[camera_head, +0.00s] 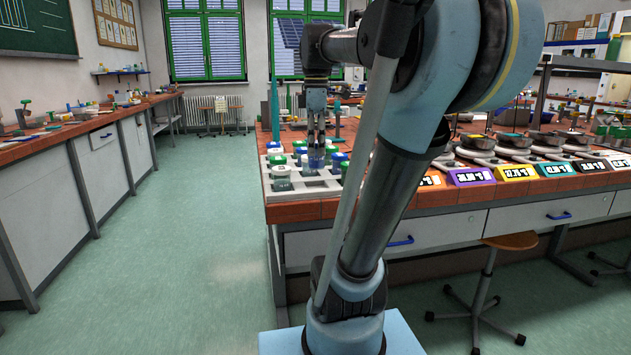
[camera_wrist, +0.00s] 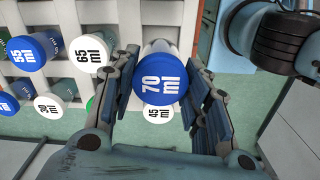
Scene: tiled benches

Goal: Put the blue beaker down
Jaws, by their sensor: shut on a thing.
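The blue beaker (camera_wrist: 160,80), with a round blue top marked 70 ml, is between the fingers of my gripper (camera_wrist: 158,72) in the wrist view. In the head view my gripper (camera_head: 316,138) points down, shut on the blue beaker (camera_head: 316,159), over the white rack (camera_head: 312,189) at the near left corner of the tiled bench. The beaker looks upright. The fingers hide part of its sides, and I cannot tell whether its base touches the rack.
Other beakers with blue, white and green tops stand in the rack, including a blue one marked 55 ml (camera_wrist: 35,47) and a white one marked 65 ml (camera_wrist: 88,54). A row of coloured displays (camera_head: 471,177) lines the bench at right. The floor aisle at left is clear.

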